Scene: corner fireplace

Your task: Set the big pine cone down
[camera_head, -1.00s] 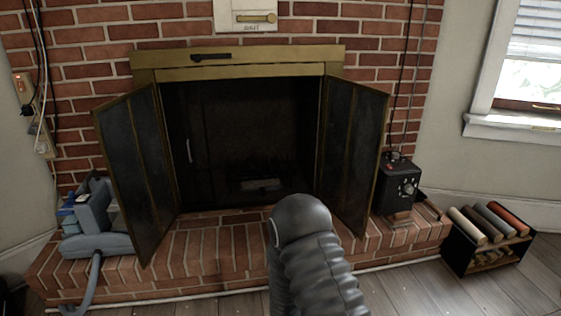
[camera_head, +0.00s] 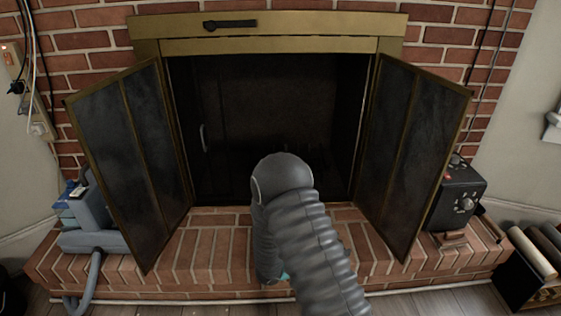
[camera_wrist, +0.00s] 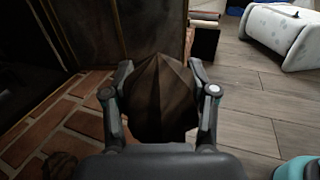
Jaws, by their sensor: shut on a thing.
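The big pine cone (camera_wrist: 160,100) is a dark brown, pointed, faceted shape in the middle of the wrist view. My gripper (camera_wrist: 160,68) is shut on it, with one finger on each side. Brick hearth shows to the left of the cone and wood floor to the right; I cannot tell whether the cone touches anything below. In the head view my arm hides the gripper and the cone.
The fireplace's open left door (camera_head: 130,160) and right door (camera_head: 415,150) flank the dark firebox. The brick hearth (camera_head: 205,245) is partly clear. A black box (camera_head: 460,195) stands right. A small brown lump (camera_wrist: 60,165) lies on the bricks; a teal object (camera_wrist: 297,169) is lower right.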

